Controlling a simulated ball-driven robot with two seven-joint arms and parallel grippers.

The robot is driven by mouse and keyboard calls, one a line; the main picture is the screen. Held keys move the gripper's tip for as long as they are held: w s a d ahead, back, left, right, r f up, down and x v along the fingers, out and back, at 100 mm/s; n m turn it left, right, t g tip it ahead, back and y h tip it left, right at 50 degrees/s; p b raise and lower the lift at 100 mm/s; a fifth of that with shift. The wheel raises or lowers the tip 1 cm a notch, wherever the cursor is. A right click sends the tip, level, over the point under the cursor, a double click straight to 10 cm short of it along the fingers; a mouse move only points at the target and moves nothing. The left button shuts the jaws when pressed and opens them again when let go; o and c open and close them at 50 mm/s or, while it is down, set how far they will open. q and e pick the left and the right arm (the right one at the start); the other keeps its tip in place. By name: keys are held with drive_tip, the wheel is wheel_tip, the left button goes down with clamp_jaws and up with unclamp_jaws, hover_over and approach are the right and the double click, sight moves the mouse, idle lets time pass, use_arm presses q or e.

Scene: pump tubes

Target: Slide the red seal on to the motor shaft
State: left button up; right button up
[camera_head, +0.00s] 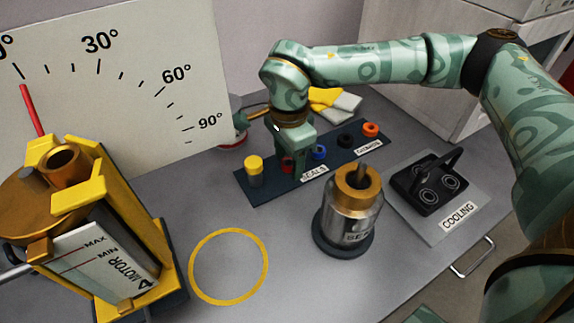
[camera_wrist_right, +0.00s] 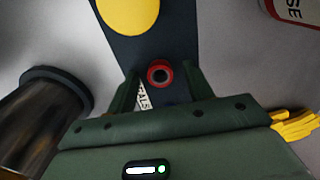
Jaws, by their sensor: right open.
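The red seal (camera_wrist_right: 160,73) is a small ring with a dark centre on the dark seals tray. In the wrist view it lies between the two fingers of my right gripper, with a gap on each side. In the head view only a bit of the red seal (camera_head: 287,164) shows past the gripper. My right gripper (camera_head: 294,160) is open and points down over the tray. My left gripper is out of view.
The tray (camera_head: 265,190) also holds a yellow post (camera_head: 254,170), a blue ring (camera_head: 319,152), a black ring (camera_head: 346,140) and an orange ring (camera_head: 371,129). A yellow stand (camera_head: 130,230) labelled MOTOR is left. A cooling plate (camera_head: 440,215) is right. The yellow table circle (camera_head: 228,299) is empty.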

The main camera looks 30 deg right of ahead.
drive_tip(key=c, duration=1.1)
drive_tip(key=shift+o, duration=0.2)
